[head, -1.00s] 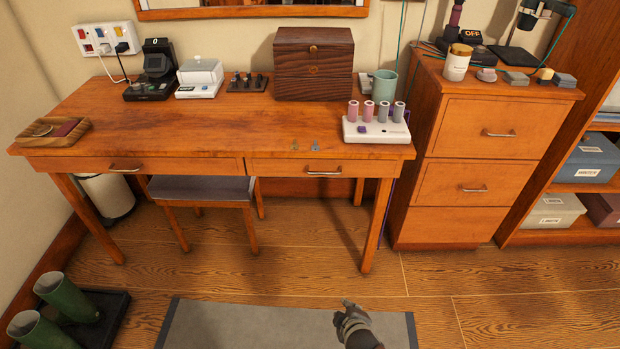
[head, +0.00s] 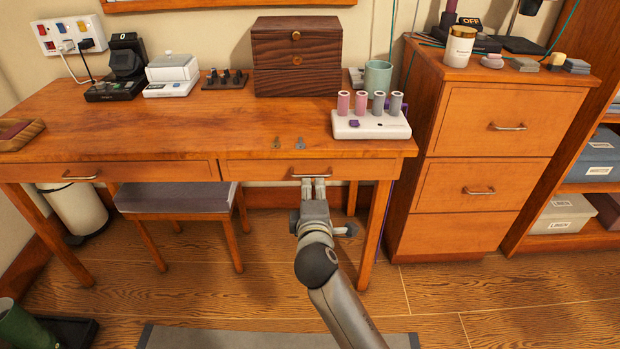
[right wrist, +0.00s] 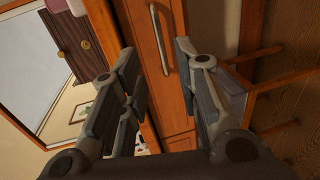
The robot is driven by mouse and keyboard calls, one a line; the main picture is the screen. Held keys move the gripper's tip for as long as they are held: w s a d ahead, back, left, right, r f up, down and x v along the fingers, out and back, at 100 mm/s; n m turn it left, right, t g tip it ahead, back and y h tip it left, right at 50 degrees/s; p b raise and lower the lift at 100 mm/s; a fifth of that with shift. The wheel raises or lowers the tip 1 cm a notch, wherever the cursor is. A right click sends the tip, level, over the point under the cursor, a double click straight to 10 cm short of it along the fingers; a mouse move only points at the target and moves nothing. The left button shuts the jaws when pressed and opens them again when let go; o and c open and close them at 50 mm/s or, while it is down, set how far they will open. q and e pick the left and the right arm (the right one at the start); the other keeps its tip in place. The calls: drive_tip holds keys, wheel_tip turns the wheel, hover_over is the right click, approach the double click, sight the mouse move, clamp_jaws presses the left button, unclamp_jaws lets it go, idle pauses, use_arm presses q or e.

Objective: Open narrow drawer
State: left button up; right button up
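The narrow drawer (head: 255,170) is the right one of two in the wooden desk's front, and it looks closed. Its metal bar handle (head: 312,175) sits mid-front. My right gripper (head: 314,186) is just below and in front of this handle in the head view. In the right wrist view my right gripper (right wrist: 158,62) is open, its fingers apart on either side of the line to the handle (right wrist: 160,38). The handle lies ahead of the fingertips; contact cannot be told. My left gripper is not in view.
The wide drawer (head: 110,173) is closed on the left, with a stool (head: 175,198) below. Two small keys lie on the desktop near its front edge. A white holder (head: 370,126) with several cylinders stands near the right corner. A drawer cabinet (head: 480,150) stands right.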

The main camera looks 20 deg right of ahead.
sight(313, 176)
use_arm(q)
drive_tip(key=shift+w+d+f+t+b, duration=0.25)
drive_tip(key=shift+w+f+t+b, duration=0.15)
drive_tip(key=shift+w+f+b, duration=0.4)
use_arm(e)
drive_tip(key=shift+x, duration=4.4)
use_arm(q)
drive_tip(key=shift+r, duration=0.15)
use_arm(e)
clamp_jaws()
drive_tip(key=shift+f, duration=0.1)
